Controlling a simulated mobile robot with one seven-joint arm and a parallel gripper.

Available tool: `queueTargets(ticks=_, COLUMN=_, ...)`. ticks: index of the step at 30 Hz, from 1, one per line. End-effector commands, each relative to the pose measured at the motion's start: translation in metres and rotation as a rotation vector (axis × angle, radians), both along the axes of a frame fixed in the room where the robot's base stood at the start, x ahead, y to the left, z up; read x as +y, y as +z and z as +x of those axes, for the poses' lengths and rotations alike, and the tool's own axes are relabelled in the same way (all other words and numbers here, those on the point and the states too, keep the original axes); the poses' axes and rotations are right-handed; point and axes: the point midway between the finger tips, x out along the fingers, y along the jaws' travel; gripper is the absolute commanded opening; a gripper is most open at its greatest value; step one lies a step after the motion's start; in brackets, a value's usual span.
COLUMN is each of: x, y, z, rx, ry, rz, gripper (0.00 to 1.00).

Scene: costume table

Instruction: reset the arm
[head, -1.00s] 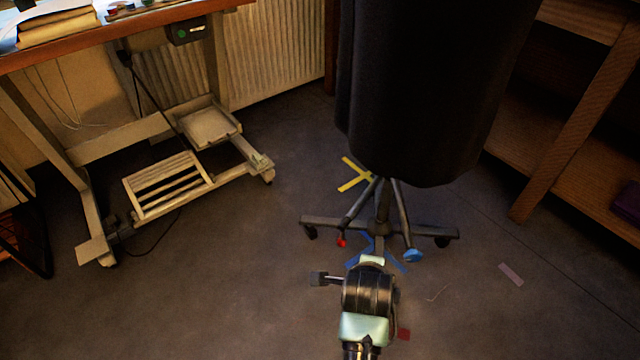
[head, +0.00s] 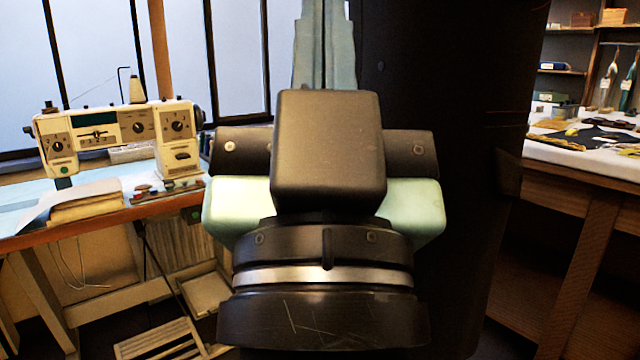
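My arm's end fills the middle of the head view, very close to the camera. My gripper (head: 326,160) is seen from behind, with a black block, a wide dark bar and pale green sides above a round black wrist with a silver ring. Its fingertips are hidden, so I cannot tell whether it is open or shut, or whether it holds anything.
A sewing machine (head: 120,138) stands on a wooden-edged table (head: 75,232) at left, beside papers. A tall black form (head: 460,150) stands close behind my arm. A table (head: 570,160) with cloth and small items is at right, with shelves (head: 562,72) behind.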

Motion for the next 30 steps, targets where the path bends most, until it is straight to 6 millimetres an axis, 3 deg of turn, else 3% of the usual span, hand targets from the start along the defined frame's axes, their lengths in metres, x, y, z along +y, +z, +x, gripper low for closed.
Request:
queueTargets(ticks=1, x=0.003, y=0.033, z=-0.017, rx=-0.053, ry=-0.025, rz=-0.031, gripper=0.00)
queueTargets(ticks=3, x=0.002, y=0.060, z=-0.011, rx=-0.034, ry=-0.020, rz=-0.026, gripper=0.00)
queueTargets(ticks=30, x=0.002, y=0.339, z=-0.008, rx=-0.026, ry=-0.015, rz=-0.023, gripper=0.00)
